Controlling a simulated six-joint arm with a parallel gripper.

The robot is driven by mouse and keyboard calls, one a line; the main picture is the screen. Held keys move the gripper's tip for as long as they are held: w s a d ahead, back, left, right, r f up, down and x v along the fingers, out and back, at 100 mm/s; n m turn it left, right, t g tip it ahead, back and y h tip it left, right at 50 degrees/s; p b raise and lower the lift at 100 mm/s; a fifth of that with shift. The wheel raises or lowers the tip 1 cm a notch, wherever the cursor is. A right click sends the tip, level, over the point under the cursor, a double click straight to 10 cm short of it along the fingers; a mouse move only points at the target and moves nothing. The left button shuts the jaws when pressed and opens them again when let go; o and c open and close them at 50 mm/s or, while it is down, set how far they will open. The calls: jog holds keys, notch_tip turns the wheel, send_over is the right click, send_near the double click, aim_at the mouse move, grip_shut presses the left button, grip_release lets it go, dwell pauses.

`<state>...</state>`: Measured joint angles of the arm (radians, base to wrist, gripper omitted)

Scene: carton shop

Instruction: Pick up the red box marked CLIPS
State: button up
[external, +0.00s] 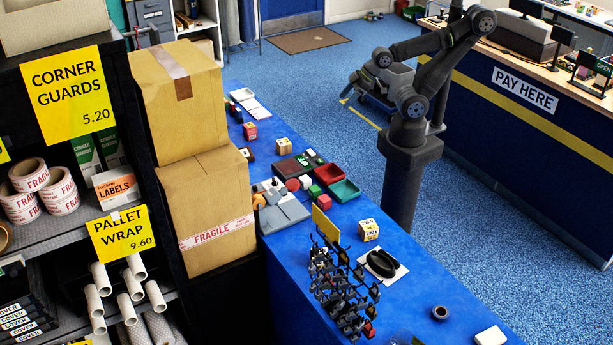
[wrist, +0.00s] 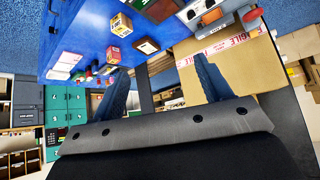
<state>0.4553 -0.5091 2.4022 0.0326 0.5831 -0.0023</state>
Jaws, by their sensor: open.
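I cannot read CLIPS on any box in either view. In the external view a small box with red faces (external: 250,131) stands on the blue counter (external: 415,285) towards its far end. A second small box (external: 282,145), pale with reddish markings, stands a little nearer. A pale yellow box (external: 369,230) stands closer to the camera. In the wrist view a yellowish box with a red marking (wrist: 122,25) and a red box (wrist: 113,54) show beyond the fingers. My gripper (wrist: 164,82) is open, empty and apart from the boxes; it is small and dark in the external view.
Red and green trays (external: 344,190) and small blocks crowd the counter's middle. A rack of dark hanging items (external: 343,290) stands nearer, beside a dark object on a white sheet (external: 386,264). Large cartons (external: 215,215) border the counter's left. The near right counter is mostly clear.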

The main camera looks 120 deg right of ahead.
jog(key=w+d+r+m+t+h, duration=0.1)
jog(key=w+d+r+t, duration=0.1)
jog(key=w+d+r, duration=0.35)
jog(key=w+d+r+m+t+h, duration=0.1)
jog(key=w+d+r+t, duration=0.15)
jog(key=w, duration=0.65)
jog(key=w+d+f+m+h, duration=0.1)
jog(key=w+d+m+h, duration=0.1)
jog(key=w+d, duration=0.45)
jog(key=m+g+h, duration=0.7)
jog(key=m+g, duration=0.1)
jog(key=g, duration=0.3)
send_near(250, 126)
jog(key=shift+y, duration=0.3)
jog(key=x, duration=1.1)
jog(key=shift+d+r, duration=0.1)
jog(key=shift+r, duration=0.25)
jog(key=shift+c, duration=0.4)
jog(key=c, duration=1)
